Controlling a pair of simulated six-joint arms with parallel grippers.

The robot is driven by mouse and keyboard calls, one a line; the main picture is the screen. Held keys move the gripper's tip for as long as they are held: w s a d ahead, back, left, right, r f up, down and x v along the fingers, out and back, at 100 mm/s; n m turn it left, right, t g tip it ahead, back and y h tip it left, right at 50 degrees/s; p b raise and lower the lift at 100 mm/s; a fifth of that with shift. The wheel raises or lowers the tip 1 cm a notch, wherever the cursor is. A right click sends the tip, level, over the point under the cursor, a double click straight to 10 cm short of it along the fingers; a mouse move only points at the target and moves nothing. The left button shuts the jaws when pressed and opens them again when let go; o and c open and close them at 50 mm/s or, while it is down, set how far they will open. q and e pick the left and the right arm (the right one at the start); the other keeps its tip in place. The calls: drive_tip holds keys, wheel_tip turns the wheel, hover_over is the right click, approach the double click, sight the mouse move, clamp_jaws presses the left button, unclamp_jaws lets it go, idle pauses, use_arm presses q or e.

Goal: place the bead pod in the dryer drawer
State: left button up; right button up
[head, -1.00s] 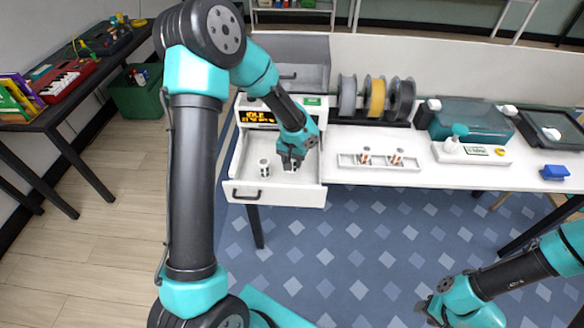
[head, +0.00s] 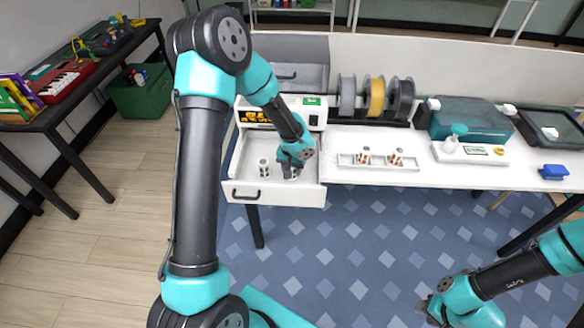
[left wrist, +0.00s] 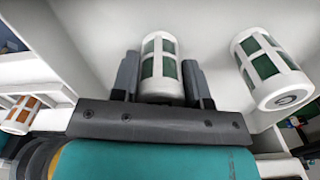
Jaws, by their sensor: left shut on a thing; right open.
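My left gripper (head: 291,172) reaches down into the open dryer drawer (head: 274,195). In the left wrist view the left gripper (left wrist: 161,82) is shut on a white bead pod (left wrist: 160,48) with green windows, upright between the fingers. In the head view that pod is mostly hidden by the gripper. A second pod (head: 263,167) with green windows stands in the drawer to the left; it also shows in the left wrist view (left wrist: 271,68), apart from the gripper. I cannot tell if the held pod touches the drawer floor. My right gripper (head: 432,308) is open and empty at lower right.
The dryer (head: 262,115) has a lit orange display. Right of the drawer, a white tray (head: 378,164) holds two pods with orange windows. Spools (head: 376,97), a teal-lidded box (head: 470,122) and a blue block (head: 554,172) are on the bench.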

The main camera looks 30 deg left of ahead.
use_arm(q)
drive_tip(key=o, duration=0.9)
drive_tip(key=shift+o, duration=0.2)
drive_tip(key=shift+r, duration=0.1)
wheel_tip(320, 180, up, 12)
drive_tip(key=shift+r, duration=0.1)
